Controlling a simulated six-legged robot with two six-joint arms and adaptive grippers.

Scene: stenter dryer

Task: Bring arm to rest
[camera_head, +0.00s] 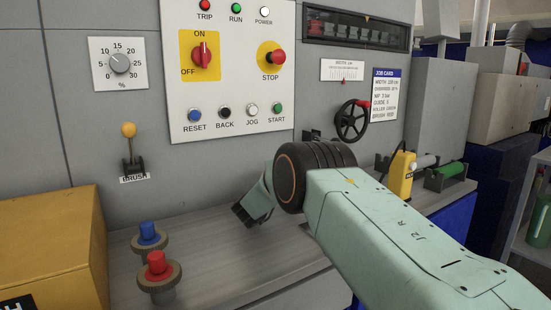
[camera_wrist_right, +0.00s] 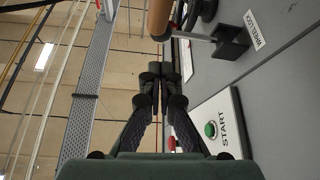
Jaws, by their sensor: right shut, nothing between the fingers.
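My right arm (camera_head: 390,235) comes in from the lower right of the head view. It reaches over the grey ledge towards the control panel, with its black joint (camera_head: 305,170) nearest the machine. A dark-ended part of it shows at the left of that joint, and I cannot tell whether it is the gripper. In the right wrist view my right gripper (camera_wrist_right: 165,75) has its fingers together, with nothing between them. The START button (camera_wrist_right: 211,130) is beside it on the right. My left arm and gripper are not in view.
The control panel (camera_head: 232,85) is behind the arm. A handwheel (camera_head: 352,121) and yellow device (camera_head: 400,176) are at the right. Blue (camera_head: 148,235) and red (camera_head: 157,268) knobs stand on the ledge (camera_head: 235,272). A yellow box (camera_head: 50,240) is at left. A wooden handle (camera_wrist_right: 159,18) is beyond the fingers.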

